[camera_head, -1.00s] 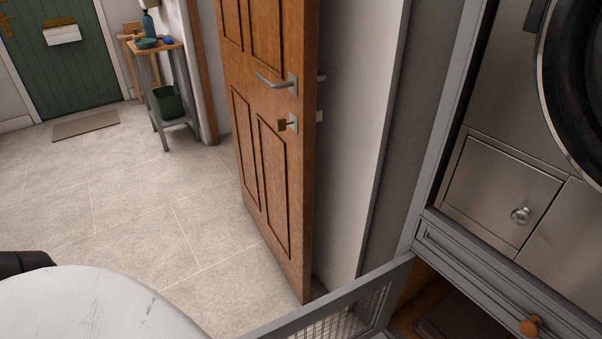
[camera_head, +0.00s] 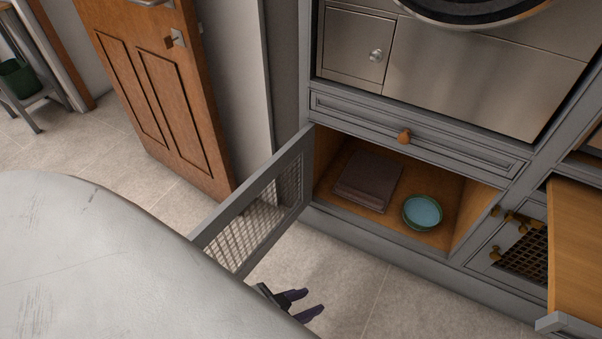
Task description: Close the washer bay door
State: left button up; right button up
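The washer bay door (camera_head: 250,215), a grey frame with a mesh panel, stands swung open from the left side of the low bay under the washer (camera_head: 450,75). My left gripper (camera_head: 314,300) is low in the picture, just right of the door's near end and apart from the mesh. Its dark fingers are spread and empty. My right gripper is not in view.
A shut grey drawer with a wooden knob (camera_head: 404,137) is above the bay. A wooden panel (camera_head: 578,235) juts out at the right beside a lattice-front cupboard (camera_head: 525,255). A brown panelled door (camera_head: 150,85) stands at upper left. Floor (camera_head: 365,285) before the bay is clear.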

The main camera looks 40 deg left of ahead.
aim_at(302, 145)
jog(key=z, duration=2.4)
jog(key=k, duration=2.75)
jog(key=u, duration=1.65)
